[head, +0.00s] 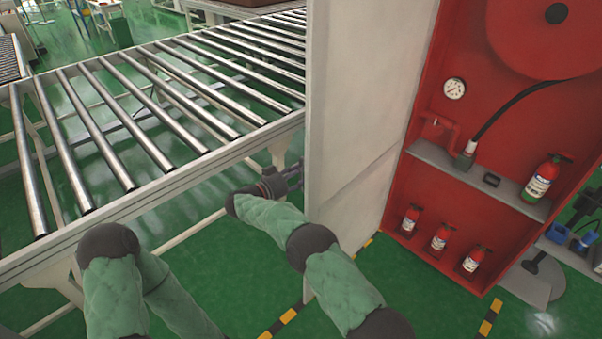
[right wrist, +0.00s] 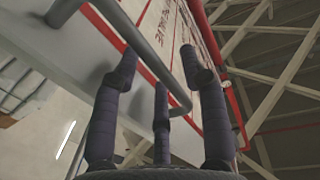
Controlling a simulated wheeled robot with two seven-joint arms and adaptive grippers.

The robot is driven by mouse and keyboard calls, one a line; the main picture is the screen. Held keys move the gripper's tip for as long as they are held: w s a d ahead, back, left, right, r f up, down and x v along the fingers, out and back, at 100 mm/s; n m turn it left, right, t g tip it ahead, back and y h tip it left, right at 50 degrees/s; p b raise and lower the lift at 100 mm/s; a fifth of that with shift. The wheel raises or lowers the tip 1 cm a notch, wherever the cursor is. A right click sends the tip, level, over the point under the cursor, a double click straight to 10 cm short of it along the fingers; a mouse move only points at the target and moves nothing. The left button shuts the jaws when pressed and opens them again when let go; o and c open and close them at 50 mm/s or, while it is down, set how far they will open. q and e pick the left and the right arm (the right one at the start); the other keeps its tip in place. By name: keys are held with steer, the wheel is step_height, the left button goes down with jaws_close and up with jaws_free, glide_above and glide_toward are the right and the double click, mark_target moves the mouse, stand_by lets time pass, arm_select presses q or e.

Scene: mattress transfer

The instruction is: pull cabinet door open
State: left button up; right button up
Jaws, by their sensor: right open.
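The red cabinet (head: 398,200) stands open at the right of the head view. Its white door (head: 362,90) is swung out toward me, left of the red interior. My right gripper (head: 292,178) is at the door's left side, low down, its fingertips partly hidden by the door. In the right wrist view its dark fingers (right wrist: 160,68) are spread open. A grey bar handle (right wrist: 150,58) on the door's lettered face (right wrist: 50,48) passes between them, not clamped. I cannot tell whether a finger touches it. My left gripper is out of view; only my left arm shows.
A roller conveyor (head: 150,183) fills the left, close to the door and my right gripper. Inside the cabinet are a hose reel (head: 520,30), a gauge (head: 455,88) and several extinguishers (head: 440,238). Green floor (head: 420,300) with striped markings is clear in front.

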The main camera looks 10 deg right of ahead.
steer(key=v, duration=1.2)
stand_by(0.3)
